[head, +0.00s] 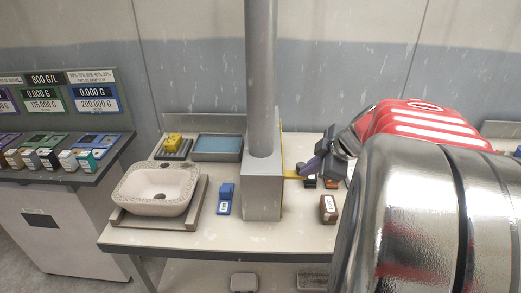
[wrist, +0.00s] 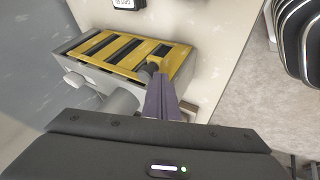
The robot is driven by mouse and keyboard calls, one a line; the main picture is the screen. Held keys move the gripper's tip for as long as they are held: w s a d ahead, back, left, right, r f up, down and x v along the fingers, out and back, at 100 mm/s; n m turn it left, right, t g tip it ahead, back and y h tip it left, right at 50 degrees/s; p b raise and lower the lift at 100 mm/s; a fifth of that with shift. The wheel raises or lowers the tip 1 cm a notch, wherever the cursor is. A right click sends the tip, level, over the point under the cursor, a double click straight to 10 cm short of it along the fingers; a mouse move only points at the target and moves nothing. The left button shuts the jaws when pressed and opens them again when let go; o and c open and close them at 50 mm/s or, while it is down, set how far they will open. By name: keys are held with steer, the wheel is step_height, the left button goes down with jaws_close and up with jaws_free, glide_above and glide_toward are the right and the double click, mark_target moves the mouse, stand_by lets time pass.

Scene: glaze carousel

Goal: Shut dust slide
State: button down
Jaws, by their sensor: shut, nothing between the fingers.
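The dust slide appears to be the yellow slatted plate (wrist: 128,52) with dark slots on one face of the grey extractor box (wrist: 92,75). In the head view only a thin yellow edge and a yellow tab (head: 291,174) show on the right side of the grey box (head: 262,200). My gripper (head: 306,168) is shut and empty, just right of that tab. In the wrist view the purple fingertips of my gripper (wrist: 158,78) are beside a dark knob (wrist: 152,66) at the plate's near edge. I cannot tell whether they touch.
A grey pipe (head: 261,80) rises from the box. A speckled basin (head: 157,190), a blue tray (head: 218,147) and a blue block (head: 225,198) are to the left on the table. A brown block (head: 328,209) stands right of the box, near the table's front.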

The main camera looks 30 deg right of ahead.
steer(key=w+d, duration=0.1)
steer(key=w, duration=0.1)
steer(key=w+d, duration=0.1)
steer(key=w, duration=0.1)
steer(key=shift+d, duration=0.35)
steer(key=shift+w+d, duration=0.1)
steer(key=shift+d, duration=0.05)
steer(key=shift+r, duration=0.1)
steer(key=shift+s+a, duration=0.25)
steer(key=s+a+r, duration=0.1)
steer(key=s+r, duration=0.6)
steer(key=s, duration=0.2)
steer(key=shift+a+r, duration=0.35)
